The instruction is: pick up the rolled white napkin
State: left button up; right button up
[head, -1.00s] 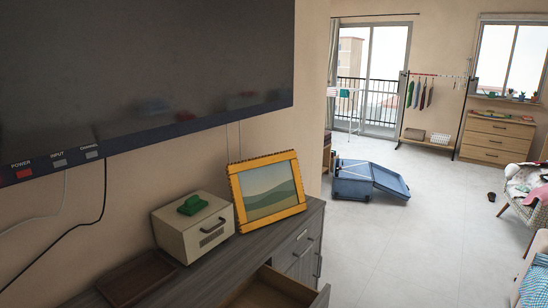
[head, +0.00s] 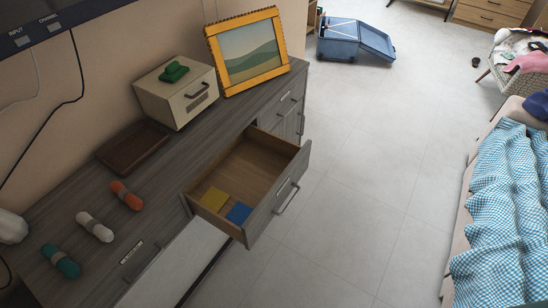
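The rolled white napkin (head: 95,226) lies on the grey wooden cabinet top (head: 222,118) in the head view, at the lower left. It sits between a rolled orange napkin (head: 127,195) and a rolled green napkin (head: 61,261), apart from both. Neither of my grippers shows in the view.
An open drawer (head: 292,201) with a yellow and a blue square inside juts out from the cabinet. A brown tray (head: 133,147), a beige box (head: 178,92) and a picture frame (head: 247,52) stand along the wall.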

aim_at(94, 227)
jog(key=u, duration=1.5)
jog(key=j+z, duration=0.85)
jog(key=j, duration=0.2)
